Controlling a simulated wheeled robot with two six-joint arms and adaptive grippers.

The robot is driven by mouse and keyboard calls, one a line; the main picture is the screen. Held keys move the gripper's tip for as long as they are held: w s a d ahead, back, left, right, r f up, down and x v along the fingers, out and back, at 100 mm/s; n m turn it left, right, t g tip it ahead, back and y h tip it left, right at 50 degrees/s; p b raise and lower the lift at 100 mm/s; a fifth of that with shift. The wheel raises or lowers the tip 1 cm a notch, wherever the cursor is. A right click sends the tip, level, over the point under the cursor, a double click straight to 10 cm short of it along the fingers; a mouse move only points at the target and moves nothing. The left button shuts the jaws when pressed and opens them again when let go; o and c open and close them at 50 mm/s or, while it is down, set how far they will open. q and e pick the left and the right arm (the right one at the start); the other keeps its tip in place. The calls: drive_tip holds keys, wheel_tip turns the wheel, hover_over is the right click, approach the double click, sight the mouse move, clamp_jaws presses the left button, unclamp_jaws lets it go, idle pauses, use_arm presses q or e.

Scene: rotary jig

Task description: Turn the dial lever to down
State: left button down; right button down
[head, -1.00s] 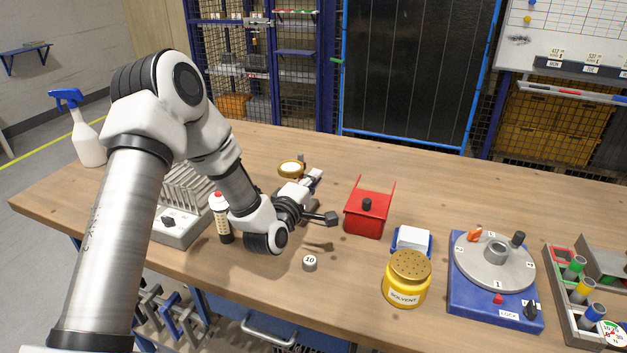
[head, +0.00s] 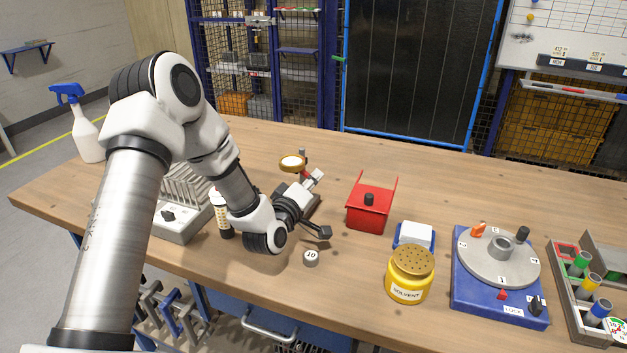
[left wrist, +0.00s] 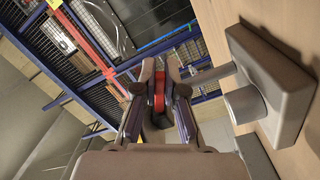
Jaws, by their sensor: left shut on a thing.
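My left gripper (head: 312,183) reaches over the middle of the table in the head view. In the head view the gripper mostly covers this plate and lever, so the lever's angle is hard to tell. My right gripper is in neither view.
A gold-rimmed disc (head: 292,162) stands just behind the gripper. A round weight (head: 311,258) lies in front. A red box (head: 369,212), a yellow solvent can (head: 410,274) and a blue-based rotary jig (head: 471,292) stand to the right. A bottle (head: 222,217) is close to my left arm.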

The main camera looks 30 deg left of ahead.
use_arm(q)
drive_tip(key=c, duration=1.2)
unclamp_jaws()
drive_tip(key=shift+f, duration=0.1)
drive_tip(key=shift+c, duration=0.2)
drive_tip(key=s, duration=0.4)
drive_tip(key=s+d, duration=0.1)
drive_tip(key=s, duration=0.7)
drive_tip(key=shift+d, duration=0.3)
